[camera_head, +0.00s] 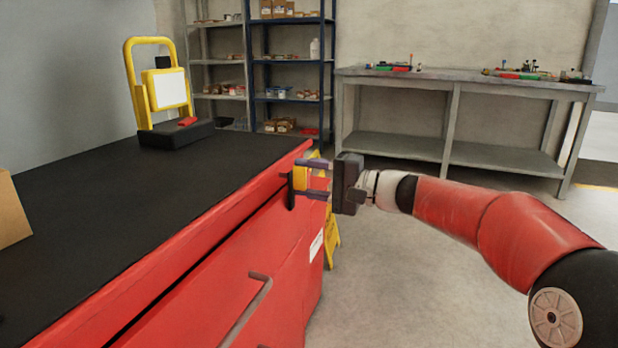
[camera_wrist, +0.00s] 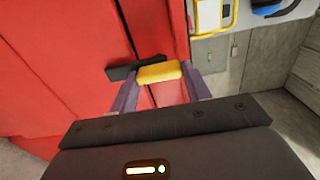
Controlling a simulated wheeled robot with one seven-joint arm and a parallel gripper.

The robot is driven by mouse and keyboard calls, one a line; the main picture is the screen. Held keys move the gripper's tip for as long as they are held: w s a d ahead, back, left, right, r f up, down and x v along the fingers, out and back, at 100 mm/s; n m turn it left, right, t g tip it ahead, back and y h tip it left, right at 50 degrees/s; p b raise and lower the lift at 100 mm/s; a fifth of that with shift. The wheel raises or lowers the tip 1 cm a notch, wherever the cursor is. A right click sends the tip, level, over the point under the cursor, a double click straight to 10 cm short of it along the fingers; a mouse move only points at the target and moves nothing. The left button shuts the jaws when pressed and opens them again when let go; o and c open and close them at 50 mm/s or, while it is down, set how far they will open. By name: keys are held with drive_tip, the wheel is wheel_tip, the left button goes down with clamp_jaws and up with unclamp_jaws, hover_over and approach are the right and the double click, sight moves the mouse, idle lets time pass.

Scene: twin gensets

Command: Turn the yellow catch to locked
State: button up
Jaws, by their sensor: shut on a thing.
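The yellow catch (camera_head: 300,176) sits on the front face of the red cabinet (camera_head: 225,265), near its far upper corner. In the wrist view the yellow catch (camera_wrist: 159,72) shows as a short rounded bar between my two fingers, with a black piece (camera_wrist: 121,72) beside it on the red panel. My gripper (camera_head: 312,178) reaches in from the right and is shut on the catch. In the wrist view my gripper (camera_wrist: 160,90) has one finger at each end of the bar. I cannot read any locked or unlocked mark.
The black cabinet top (camera_head: 120,210) carries a yellow-framed stand (camera_head: 151,90) and a cardboard box (camera_head: 10,212) at the left edge. A yellow floor sign (camera_head: 333,240) stands behind the cabinet corner. A grey workbench (camera_head: 450,80) and shelves (camera_head: 290,60) line the back wall. Floor at right is clear.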

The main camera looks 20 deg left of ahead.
idle(0.3)
drive_tip(key=o, duration=1.4)
drive_tip(key=shift+d, duration=0.15)
drive_tip(key=d, duration=0.7)
drive_tip(key=shift+s+d+b, duration=0.25)
drive_tip(key=shift+d+b, duration=0.05)
drive_tip(key=shift+s, duration=0.1)
drive_tip(key=s+d+f+t+h+p, duration=0.1)
drive_tip(key=s+d+f+h, duration=0.25)
drive_tip(key=s, duration=0.25)
drive_tip(key=s+d+f+h+p, duration=0.1)
drive_tip(key=s+d+f+h, duration=0.2)
drive_tip(key=s+h, duration=0.3)
drive_tip(key=s+d+f+t+h, duration=0.1)
drive_tip(key=s+d+f+h, duration=0.1)
drive_tip(key=s+d, duration=0.3)
drive_tip(key=s+d+f+t+h+p, duration=0.1)
drive_tip(key=s+d+f+h, duration=0.2)
drive_tip(key=s+d, duration=0.2)
drive_tip(key=s+d+f+n+t+h+p, duration=0.1)
drive_tip(key=s+d+f+h, duration=0.1)
drive_tip(key=s+d, duration=0.4)
drive_tip(key=shift+d+f+h, duration=0.15)
drive_tip(key=shift+d+h, duration=0.25)
drive_tip(key=shift+d, duration=0.55)
drive_tip(key=shift+d+f+h, duration=0.1)
drive_tip(key=shift+d+h, duration=0.25)
drive_tip(key=shift+d, duration=0.6)
